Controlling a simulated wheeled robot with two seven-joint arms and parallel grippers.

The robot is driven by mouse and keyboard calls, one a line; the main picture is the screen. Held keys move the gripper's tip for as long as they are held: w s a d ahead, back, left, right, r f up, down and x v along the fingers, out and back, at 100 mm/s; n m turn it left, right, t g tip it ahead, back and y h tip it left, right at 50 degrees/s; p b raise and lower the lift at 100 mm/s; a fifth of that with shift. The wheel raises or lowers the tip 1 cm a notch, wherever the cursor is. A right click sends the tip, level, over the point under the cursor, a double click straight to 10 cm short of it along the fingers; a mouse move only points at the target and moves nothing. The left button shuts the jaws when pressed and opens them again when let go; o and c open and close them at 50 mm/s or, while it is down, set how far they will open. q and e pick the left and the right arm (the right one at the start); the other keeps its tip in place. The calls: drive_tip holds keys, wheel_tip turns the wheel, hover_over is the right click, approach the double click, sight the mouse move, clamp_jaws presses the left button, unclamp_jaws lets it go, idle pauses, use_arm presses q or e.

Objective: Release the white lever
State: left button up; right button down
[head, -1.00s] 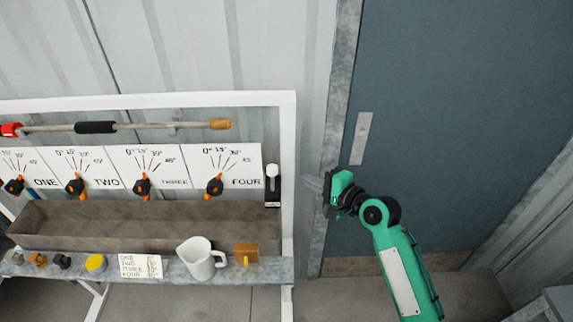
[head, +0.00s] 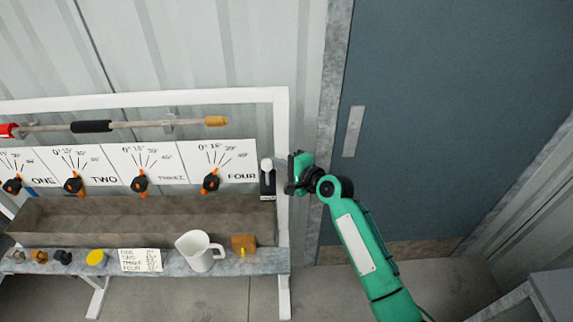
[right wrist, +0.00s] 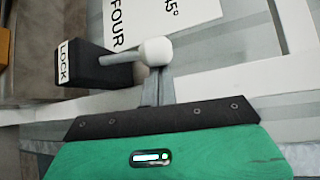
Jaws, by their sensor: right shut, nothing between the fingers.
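The white lever (head: 267,165) has a round white knob on a short stem, on a black block (head: 268,188) at the right end of the dial panel. In the right wrist view the white knob (right wrist: 156,51) sits at the end of a grey stem that comes out of the black block (right wrist: 95,66), whose label reads LOCK. My right gripper (head: 285,166) is just right of the lever. Its shut fingers (right wrist: 155,88) point at the knob, with nothing held; whether they touch it I cannot tell. My left gripper is out of view.
Several orange and black dials (head: 211,182) sit on the panel left of the lever. A brown trough (head: 140,218) is below. A shelf holds a white jug (head: 200,250) and an orange block (head: 243,243). A white frame post (head: 282,230) stands beside the lever; a blue door (head: 440,130) is right.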

drive_tip(key=shift+w+a, duration=0.1)
drive_tip(key=shift+f, duration=0.1)
idle(0.3)
drive_tip(key=shift+s+b, duration=0.2)
drive_tip(key=shift+b, duration=0.55)
